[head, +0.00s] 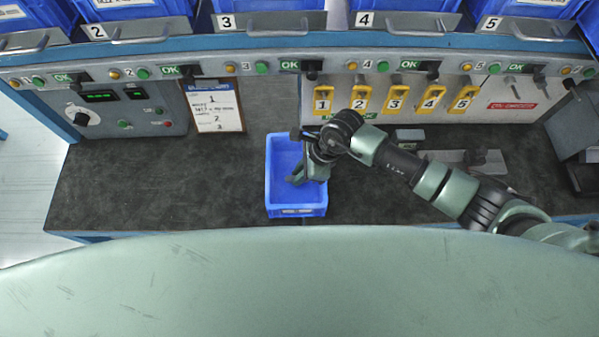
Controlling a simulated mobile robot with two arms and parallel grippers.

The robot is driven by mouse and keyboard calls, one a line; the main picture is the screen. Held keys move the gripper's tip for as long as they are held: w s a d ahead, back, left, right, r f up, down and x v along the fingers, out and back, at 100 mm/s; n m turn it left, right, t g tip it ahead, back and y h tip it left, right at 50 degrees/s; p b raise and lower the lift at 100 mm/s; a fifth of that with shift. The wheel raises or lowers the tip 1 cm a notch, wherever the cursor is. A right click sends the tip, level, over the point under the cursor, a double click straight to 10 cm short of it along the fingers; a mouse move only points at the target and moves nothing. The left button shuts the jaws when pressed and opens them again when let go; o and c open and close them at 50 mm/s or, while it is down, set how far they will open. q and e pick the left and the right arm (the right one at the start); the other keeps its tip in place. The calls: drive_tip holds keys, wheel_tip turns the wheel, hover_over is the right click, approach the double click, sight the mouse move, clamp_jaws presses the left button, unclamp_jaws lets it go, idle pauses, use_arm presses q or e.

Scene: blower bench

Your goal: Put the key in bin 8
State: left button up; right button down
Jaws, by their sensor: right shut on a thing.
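My right gripper (304,176) is over and partly within the blue bin (285,211) on the bench, its fingers near the bin's right side. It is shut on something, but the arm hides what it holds. I cannot make out a key anywhere. The label on this bin's near face is too small to read. Blue bins with the numbers 2 (129,8), 3 (268,5), 4 (407,4) and 5 (532,8) stand along the top edge. No number 8 is readable. My left gripper is not in view.
A panel (200,68) with buttons and OK displays runs across the back. Several numbered yellow holders (395,98) hang below it. A clipboard (214,106) stands left of the blue bin. The bench (150,185) is clear at left; grey parts (465,160) lie at right.

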drive_tip(key=shift+f, duration=0.2)
drive_tip(key=c, duration=1.4)
unclamp_jaws()
drive_tip(key=shift+r, duration=0.1)
drive_tip(key=shift+r, duration=0.1)
drive_tip(key=shift+r, duration=0.15)
drive_tip(key=b+v, duration=0.3)
drive_tip(key=v, duration=0.8)
drive_tip(key=shift+d+r, duration=0.25)
drive_tip(key=shift+r, duration=0.1)
drive_tip(key=shift+s+f, duration=0.1)
